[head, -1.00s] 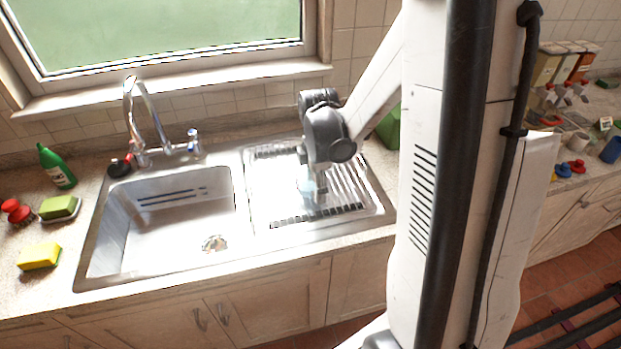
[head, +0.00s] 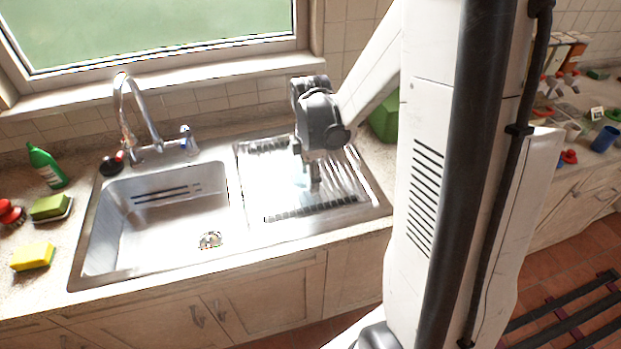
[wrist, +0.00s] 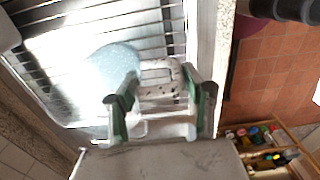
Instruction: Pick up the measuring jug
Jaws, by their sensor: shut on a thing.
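The measuring jug (wrist: 112,65) is pale, speckled blue. In the wrist view it lies over the metal draining rack, with its pale handle (wrist: 160,66) between my gripper's two fingers. My gripper (wrist: 159,88) is shut on the jug at the handle. In the head view my gripper (head: 311,186) points down over the right half of the sink unit. Only a small bluish part of the jug (head: 300,181) shows beside the fingers there. I cannot tell whether the jug touches the rack.
The draining rack (head: 345,172) is right of the empty sink basin (head: 165,235). A tap (head: 122,110) stands behind the basin. A green bottle (head: 47,167) and sponges (head: 33,257) are at the left. A green container (head: 384,122) stands close behind, right of my gripper.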

